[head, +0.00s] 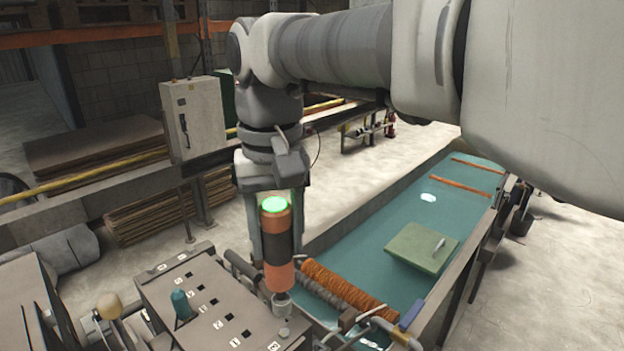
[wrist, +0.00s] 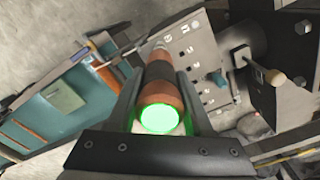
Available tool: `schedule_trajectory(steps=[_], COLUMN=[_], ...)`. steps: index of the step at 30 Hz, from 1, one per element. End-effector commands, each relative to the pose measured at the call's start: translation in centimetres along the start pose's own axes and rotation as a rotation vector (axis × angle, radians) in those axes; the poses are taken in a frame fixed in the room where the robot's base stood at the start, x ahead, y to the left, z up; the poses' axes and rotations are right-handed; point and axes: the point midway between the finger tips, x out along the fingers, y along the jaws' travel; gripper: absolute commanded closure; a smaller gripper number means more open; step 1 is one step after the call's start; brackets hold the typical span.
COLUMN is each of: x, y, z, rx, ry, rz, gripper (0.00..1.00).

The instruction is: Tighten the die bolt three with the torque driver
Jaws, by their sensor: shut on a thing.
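The torque driver (head: 277,245) is an orange and black cylinder with a glowing green cap, and it stands nearly upright in the head view. My gripper (head: 276,232) is shut on it, one finger on each side. The driver also shows in the wrist view (wrist: 159,88), its green end towards the camera. Its metal tip (head: 282,303) is over the near right corner of the grey die block (head: 205,315), just above or at a small bolt head (head: 284,333). I cannot tell whether they touch. The block's top has numbered marks and several dark square holes.
A teal knob (head: 180,304) stands on the block's left side. Orange and grey ridged rollers (head: 345,290) lie close right of the driver. Beyond is a teal conveyor belt (head: 375,225) with a green pad (head: 420,248). A lever with a tan knob (head: 109,305) is left of the block.

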Motion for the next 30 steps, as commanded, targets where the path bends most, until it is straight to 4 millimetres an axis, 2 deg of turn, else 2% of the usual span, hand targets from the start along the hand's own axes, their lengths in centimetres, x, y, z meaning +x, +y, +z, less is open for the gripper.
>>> schedule_trajectory(steps=[9,15,30], x=[3.3,4.8,5.4], y=[0.0,0.0,0.0], z=[0.0,0.0,0.0], rx=[-0.001,0.000,0.000], ry=[0.002,0.002,0.002], rz=[-0.001,-0.001,-0.001], gripper=[1.00,1.00,1.00])
